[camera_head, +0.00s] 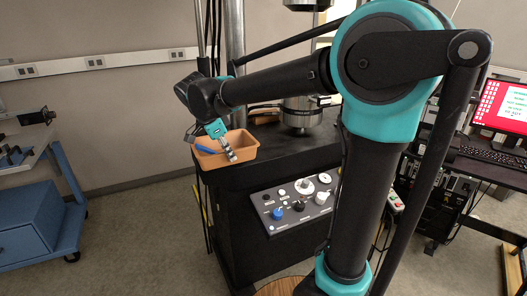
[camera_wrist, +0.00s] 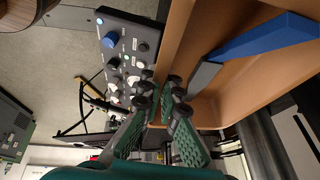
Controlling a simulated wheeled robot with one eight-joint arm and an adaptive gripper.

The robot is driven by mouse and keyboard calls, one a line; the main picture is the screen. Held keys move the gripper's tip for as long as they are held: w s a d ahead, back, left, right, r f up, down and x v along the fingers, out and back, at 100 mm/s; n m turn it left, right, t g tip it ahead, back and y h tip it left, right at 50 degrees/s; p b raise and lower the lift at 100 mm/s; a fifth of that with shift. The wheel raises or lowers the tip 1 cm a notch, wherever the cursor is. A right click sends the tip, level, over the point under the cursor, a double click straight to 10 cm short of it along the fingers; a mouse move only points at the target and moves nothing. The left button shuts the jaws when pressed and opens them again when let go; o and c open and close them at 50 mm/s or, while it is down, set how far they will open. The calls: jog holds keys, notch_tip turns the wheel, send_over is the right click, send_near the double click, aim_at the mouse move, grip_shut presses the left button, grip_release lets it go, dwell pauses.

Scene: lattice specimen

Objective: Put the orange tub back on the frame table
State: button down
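The orange tub (camera_head: 246,151) is at the near left corner of the black frame table (camera_head: 300,151). It looks upright; I cannot tell whether its base rests on the table or is just above it. My gripper (camera_head: 231,156) reaches down to the tub from the upper left. In the wrist view the tub (camera_wrist: 217,105) fills the right side. My gripper (camera_wrist: 161,97) has its fingers close together on both sides of the tub's wall, and appears shut on it. A blue item with a grey end (camera_wrist: 265,38) lies in the tub.
A control panel (camera_head: 291,203) with knobs is on the frame table's front. A metal column (camera_head: 235,45) and a steel cylinder fixture (camera_head: 301,113) stand behind the tub. A blue cart (camera_head: 32,226) is left, a desk with a red screen (camera_head: 500,107) right. Floor between is clear.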

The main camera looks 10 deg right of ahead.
jog(key=w+d, duration=0.3)
jog(key=d, duration=0.2)
jog(key=w+d, duration=0.3)
jog(key=d, duration=0.2)
jog(key=w+d, duration=0.3)
jog(key=d, duration=0.1)
jog(key=shift+w+d+f, duration=0.1)
jog(key=shift+w+d, duration=0.3)
jog(key=shift+d+f, duration=0.1)
jog(key=shift+f, duration=1.65)
jog(key=shift+f, duration=0.1)
jog(key=c, duration=1.7)
grip_release()
